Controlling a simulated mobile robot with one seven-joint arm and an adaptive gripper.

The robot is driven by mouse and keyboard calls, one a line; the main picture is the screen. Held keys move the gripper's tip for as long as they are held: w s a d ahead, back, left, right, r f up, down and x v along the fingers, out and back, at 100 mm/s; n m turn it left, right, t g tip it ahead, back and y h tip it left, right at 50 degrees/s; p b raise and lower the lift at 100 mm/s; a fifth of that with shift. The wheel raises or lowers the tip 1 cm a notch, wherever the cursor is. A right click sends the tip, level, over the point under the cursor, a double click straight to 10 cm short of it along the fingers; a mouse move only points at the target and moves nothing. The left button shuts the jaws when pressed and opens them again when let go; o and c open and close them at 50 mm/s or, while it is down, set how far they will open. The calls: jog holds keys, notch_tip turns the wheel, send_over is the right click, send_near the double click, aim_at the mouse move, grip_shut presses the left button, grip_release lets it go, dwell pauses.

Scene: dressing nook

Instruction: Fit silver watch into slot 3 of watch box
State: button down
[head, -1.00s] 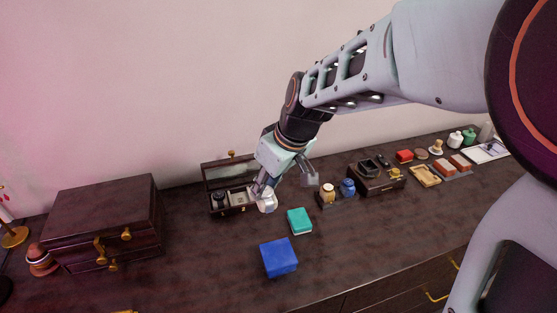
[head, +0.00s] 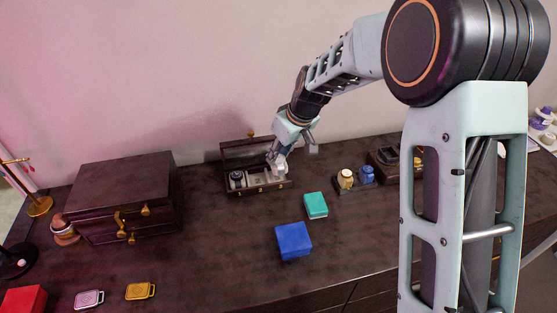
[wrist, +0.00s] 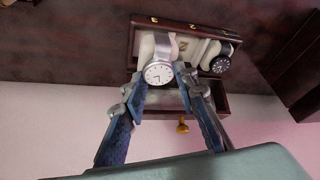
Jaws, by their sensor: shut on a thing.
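My gripper (wrist: 160,76) is shut on the silver watch (wrist: 157,71), which has a white dial and a pale cushion inside its band. In the head view my gripper (head: 281,163) holds the watch at the right end of the open watch box (head: 262,188). In the wrist view the box (wrist: 132,45) appears turned round, and the watch is at the end slot near a gold mark that looks like a 3. I cannot tell whether its cushion touches the slot. A dark-dialled watch (wrist: 221,63) sits at the opposite end; the middle slot looks empty.
The box's raised lid (head: 250,150) stands behind the slots. A large dark chest (head: 125,195) is to the left. A teal box (head: 316,205) and a blue box (head: 293,241) lie in front. A stand with two watches (head: 356,180) is to the right.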

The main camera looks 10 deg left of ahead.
aim_at(278, 164)
jog(key=shift+w+a+f, duration=0.2)
jog(key=shift+w+f, duration=0.2)
jog(key=shift+f, duration=0.15)
jog(key=shift+w+a+f, duration=0.2)
jog(key=shift+w+f, duration=0.2)
jog(key=shift+f, duration=0.15)
jog(key=shift+w+f, duration=0.15)
jog(key=shift+f, duration=1.5)
jog(key=shift+f, duration=0.15)
jog(key=c, duration=1.5)
grip_release()
